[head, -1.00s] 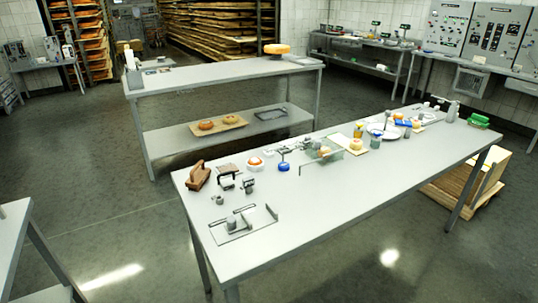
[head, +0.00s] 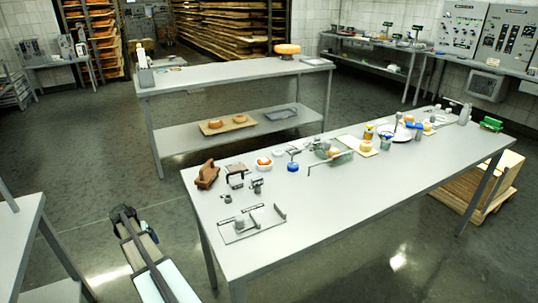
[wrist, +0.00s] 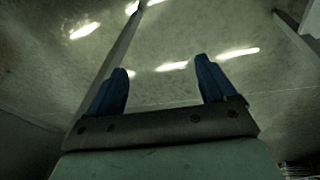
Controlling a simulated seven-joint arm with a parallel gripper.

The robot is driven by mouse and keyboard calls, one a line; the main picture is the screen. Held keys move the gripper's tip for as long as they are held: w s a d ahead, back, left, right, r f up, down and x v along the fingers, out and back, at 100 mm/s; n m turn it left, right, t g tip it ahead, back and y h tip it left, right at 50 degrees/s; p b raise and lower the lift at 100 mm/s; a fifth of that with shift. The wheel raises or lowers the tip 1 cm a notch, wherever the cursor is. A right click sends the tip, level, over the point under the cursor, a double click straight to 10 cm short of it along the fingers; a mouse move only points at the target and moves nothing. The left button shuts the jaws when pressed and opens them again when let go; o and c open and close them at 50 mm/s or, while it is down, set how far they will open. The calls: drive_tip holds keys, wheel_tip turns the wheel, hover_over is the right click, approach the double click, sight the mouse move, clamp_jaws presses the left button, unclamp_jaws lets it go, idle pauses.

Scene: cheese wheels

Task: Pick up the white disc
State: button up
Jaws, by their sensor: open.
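A white round plate (head: 403,136) lies toward the far right of the long grey worktable (head: 330,205), among small jars and cheeses. A smaller pale round piece (head: 278,153) lies near the table's back edge, left of the middle. I cannot tell for sure which of these is the white disc. My gripper (wrist: 162,68) is open in the wrist view, with two blue fingers apart and nothing between them. It points at the floor. In the head view my arm (head: 146,250) shows at the lower left, left of the worktable and well away from both pieces.
A wooden tool (head: 207,175), a blue pot (head: 292,166) and a metal frame (head: 250,222) stand on the worktable's left part. A second table (head: 235,76) with an orange cheese wheel (head: 287,50) stands behind. Another table edge (head: 20,235) is at left. Floor lies between.

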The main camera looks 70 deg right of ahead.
drive_tip(key=s+d+r+m+h, duration=0.2)
drive_tip(key=d+r+m, duration=0.1)
drive_tip(key=d+r, duration=1.1)
drive_tip(key=s+d+r+m+h, duration=0.1)
drive_tip(key=s+d+r+m, duration=0.15)
drive_tip(key=d+r, duration=1.15)
drive_tip(key=m+y, duration=0.2)
drive_tip(key=m, duration=0.2)
approach(278, 151)
drive_tip(key=f, duration=0.3)
drive_tip(key=shift+s+d+f+g, duration=0.15)
drive_tip(key=shift+d+g, duration=0.15)
drive_tip(key=shift+d, duration=0.05)
drive_tip(key=shift+x, duration=2.6)
drive_tip(key=shift+w+d+h, duration=0.15)
drive_tip(key=shift+w+h, duration=0.15)
drive_tip(key=c, duration=1.1)
